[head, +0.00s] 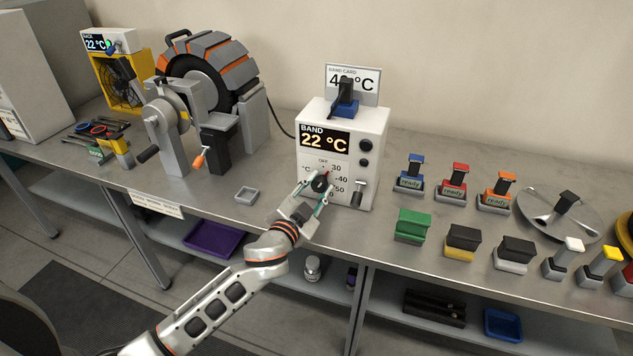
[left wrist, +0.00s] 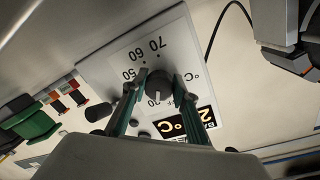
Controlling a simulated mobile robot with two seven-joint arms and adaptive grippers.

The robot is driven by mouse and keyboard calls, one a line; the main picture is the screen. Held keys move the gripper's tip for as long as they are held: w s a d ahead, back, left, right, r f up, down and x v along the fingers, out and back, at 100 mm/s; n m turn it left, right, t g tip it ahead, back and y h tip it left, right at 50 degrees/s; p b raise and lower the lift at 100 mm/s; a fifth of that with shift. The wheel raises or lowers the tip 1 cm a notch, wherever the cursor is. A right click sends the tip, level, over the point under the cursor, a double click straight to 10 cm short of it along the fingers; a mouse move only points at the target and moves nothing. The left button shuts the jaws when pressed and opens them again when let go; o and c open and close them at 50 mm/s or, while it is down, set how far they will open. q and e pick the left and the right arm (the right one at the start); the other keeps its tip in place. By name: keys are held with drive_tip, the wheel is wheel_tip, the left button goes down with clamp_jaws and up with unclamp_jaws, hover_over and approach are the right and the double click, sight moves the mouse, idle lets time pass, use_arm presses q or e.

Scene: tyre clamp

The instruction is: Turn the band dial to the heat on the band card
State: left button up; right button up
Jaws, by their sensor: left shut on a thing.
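The white band heater box (head: 376,135) stands on the bench, and its display (head: 325,140) reads 22 °C. The black band dial (head: 320,183) is on its lower front, with a printed scale beside it; 30, 40 and 50 show in the head view. In the left wrist view the dial (left wrist: 158,84) sits between the two green fingers, with 50, 60 and 70 upside down above. My left gripper (head: 318,188) is shut on the dial. The band card (head: 370,80) stands behind the box; its number starts with 4, the second digit hidden by a dark handle. My right gripper is out of view.
A blue-based black-handled piece (head: 347,108) sits on top of the box. A lever (head: 359,190) juts out right of the dial. A small grey tray (head: 246,195) lies left of the box. A tyre rig (head: 205,75) stands further left; several coloured stamp-like blocks (head: 412,222) stand right.

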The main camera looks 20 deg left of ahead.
use_arm(q)
drive_tip(key=m+p, duration=0.2)
drive_tip(key=m, duration=0.1)
drive_tip(key=m+p, duration=0.2)
drive_tip(key=m, duration=0.1)
drive_tip(key=shift+r+y, duration=0.2)
drive_tip(key=shift+y, duration=0.1)
drive_tip(key=shift+m+g+p, duration=0.3)
drive_tip(key=shift+m+p, duration=0.1)
drive_tip(key=shift+m, duration=0.6)
drive_tip(key=shift+m+p, duration=0.3)
drive_tip(key=shift+m, duration=0.4)
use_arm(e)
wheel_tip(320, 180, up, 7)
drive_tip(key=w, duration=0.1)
use_arm(q)
drive_tip(key=shift+f, duration=0.1)
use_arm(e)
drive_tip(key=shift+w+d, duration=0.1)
use_arm(q)
drive_tip(key=o, duration=1.1)
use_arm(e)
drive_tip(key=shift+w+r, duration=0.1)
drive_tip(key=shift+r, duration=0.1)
